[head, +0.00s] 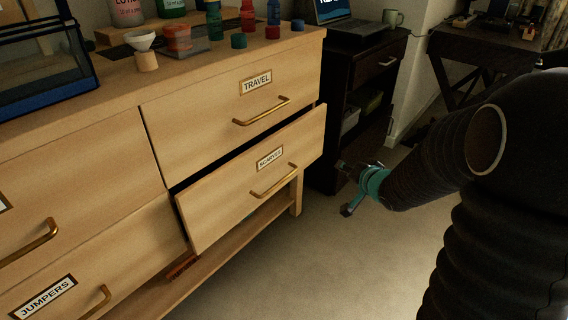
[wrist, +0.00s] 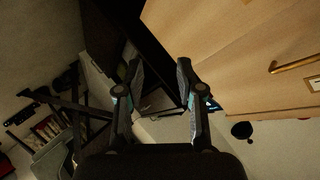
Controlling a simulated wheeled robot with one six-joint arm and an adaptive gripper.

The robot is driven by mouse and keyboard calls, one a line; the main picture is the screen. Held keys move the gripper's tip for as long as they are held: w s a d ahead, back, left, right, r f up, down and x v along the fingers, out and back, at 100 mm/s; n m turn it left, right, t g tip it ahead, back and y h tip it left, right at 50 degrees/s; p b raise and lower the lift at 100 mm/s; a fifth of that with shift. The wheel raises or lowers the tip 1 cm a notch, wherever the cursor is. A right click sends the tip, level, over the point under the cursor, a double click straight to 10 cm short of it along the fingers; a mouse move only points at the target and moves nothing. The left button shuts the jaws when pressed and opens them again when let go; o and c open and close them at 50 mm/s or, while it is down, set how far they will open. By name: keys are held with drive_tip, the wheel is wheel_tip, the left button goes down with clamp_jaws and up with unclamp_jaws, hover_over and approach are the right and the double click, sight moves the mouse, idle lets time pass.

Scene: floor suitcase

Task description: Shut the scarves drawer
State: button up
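The scarves drawer (head: 222,202) is the lower right drawer of the wooden dresser. It stands partly out, with a dark gap above its front and at its left edge. Its brass handle (head: 274,181) and label (head: 269,158) face the room. My gripper (head: 345,188) is to the right of the drawer front, apart from it, low above the floor. In the wrist view my gripper (wrist: 160,82) has its two fingers apart with nothing between them. A wooden drawer front with a brass handle (wrist: 295,64) shows at the right of that view.
The travel drawer (head: 220,115) above looks shut, as does the jumpers drawer (head: 90,262) at lower left. A dark cabinet (head: 350,110) stands beyond the dresser. Several bottles and jars stand on the dresser top (head: 120,75). The carpet (head: 330,260) before the dresser is clear.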

drive_tip(key=a+f+y, duration=0.3)
drive_tip(key=f, duration=0.1)
drive_tip(key=m+g+y+p, duration=0.2)
drive_tip(key=m+y, duration=0.1)
drive_tip(key=y, duration=0.2)
approach(282, 179)
drive_tip(key=x, duration=1)
drive_tip(key=shift+f+b, duration=0.3)
drive_tip(key=shift+b, duration=0.05)
drive_tip(key=shift+d, duration=0.1)
clamp_jaws()
